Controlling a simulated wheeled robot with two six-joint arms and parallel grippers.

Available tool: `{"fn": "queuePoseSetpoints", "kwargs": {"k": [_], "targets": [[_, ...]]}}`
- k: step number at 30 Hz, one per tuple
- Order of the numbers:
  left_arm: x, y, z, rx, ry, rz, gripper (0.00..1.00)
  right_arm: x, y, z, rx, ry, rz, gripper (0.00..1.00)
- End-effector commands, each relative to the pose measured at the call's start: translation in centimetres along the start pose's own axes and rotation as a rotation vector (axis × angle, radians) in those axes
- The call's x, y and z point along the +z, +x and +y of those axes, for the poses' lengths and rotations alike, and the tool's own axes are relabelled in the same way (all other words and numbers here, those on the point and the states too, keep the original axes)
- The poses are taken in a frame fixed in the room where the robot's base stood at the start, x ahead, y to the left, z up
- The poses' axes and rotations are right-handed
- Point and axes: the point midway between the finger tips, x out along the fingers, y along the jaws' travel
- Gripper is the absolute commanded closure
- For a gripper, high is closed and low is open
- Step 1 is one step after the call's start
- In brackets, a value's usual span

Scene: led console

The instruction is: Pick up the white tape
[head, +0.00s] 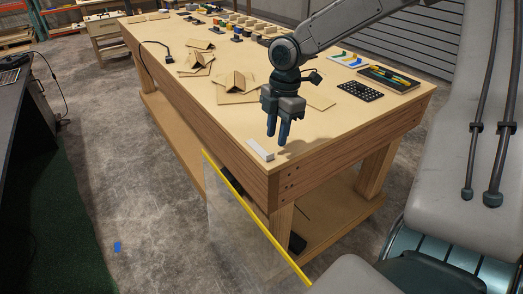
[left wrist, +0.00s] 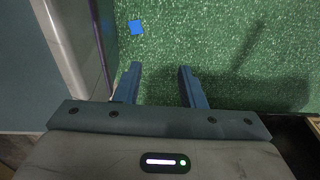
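A small white bar-shaped piece (head: 261,150), which looks like the white tape, lies at the near edge of the wooden table (head: 225,116). My right gripper (head: 278,139) points down just right of the white piece and above the tabletop. Its two blue fingers are a little apart, with nothing seen between them. My left gripper (left wrist: 159,72) shows in the left wrist view, with its fingers apart and empty over a green surface. My left gripper does not show in the head view.
Folded cardboard pieces (head: 238,82) lie mid-table. A black perforated plate (head: 360,91) and a dark tray (head: 388,79) are at the right. Several small bins (head: 251,27) stand at the far end. A yellow-edged clear panel (head: 252,222) is below the table's near edge.

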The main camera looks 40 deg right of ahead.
Motion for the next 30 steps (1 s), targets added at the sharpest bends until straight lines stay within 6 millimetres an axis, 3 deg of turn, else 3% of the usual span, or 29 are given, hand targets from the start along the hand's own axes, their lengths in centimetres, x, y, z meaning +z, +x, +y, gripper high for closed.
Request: {"fn": "queuePoseSetpoints", "kwargs": {"k": [3,9,15,25,30], "targets": [[0.5,-0.1,0.1,0.001,0.000,-0.006,0.64,0.0,0.7,0.0,0.000,0.000,0.000,0.69],[-1.4,-0.1,-0.1,0.000,-0.002,0.026,0.64,-0.3,2.7,0.2,-0.003,0.001,-0.002,0.69],[0.2,0.3,-0.1,-0.001,-0.003,0.016,0.64,-0.5,5.2,0.4,-0.003,0.002,-0.001,0.69],[0.4,0.4,0.0,0.000,-0.003,0.016,0.64,-0.5,5.8,0.4,0.001,0.001,0.000,0.69],[0.6,0.4,0.0,0.001,-0.003,0.014,0.64,-0.5,5.8,0.4,0.001,0.001,0.000,1.00]]}}
